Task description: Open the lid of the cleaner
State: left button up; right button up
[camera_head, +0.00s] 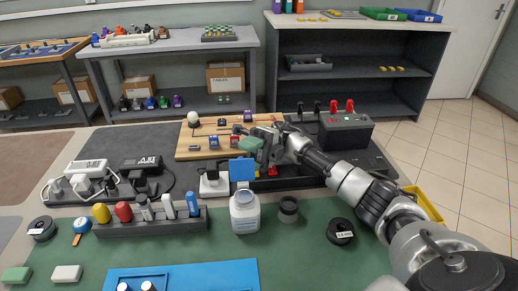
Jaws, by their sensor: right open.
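A white jar (245,214) with a printed label, which looks like the cleaner, stands upright on the green mat. A flat blue panel (242,170) stands upright just above and behind its mouth and looks like its raised lid; I cannot tell whether the two are joined. My right gripper (257,146) is open, above and slightly right of the blue panel. A green piece (249,143) shows at its fingers; I cannot tell whether they touch it. My left gripper is not in view.
A rack of bottles and tools (150,227) stands left of the jar. A dark round pot (288,208) and a black spool (340,231) are to its right. A wooden board (190,150) with small parts lies behind. The mat in front of the jar is partly clear.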

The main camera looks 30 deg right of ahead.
jog(key=shift+o, duration=0.5)
notch_tip(320, 180, up, 4)
jog(key=shift+d+r, duration=0.15)
jog(key=shift+r, duration=0.05)
jog(key=s+d+r, duration=0.2)
jog(key=s, duration=0.1)
jog(key=s+d+r, duration=0.2)
jog(key=s, duration=0.1)
jog(key=s+d+r, duration=0.2)
jog(key=s, duration=0.2)
jog(key=shift+r, duration=0.2)
jog(key=shift+c, duration=0.5)
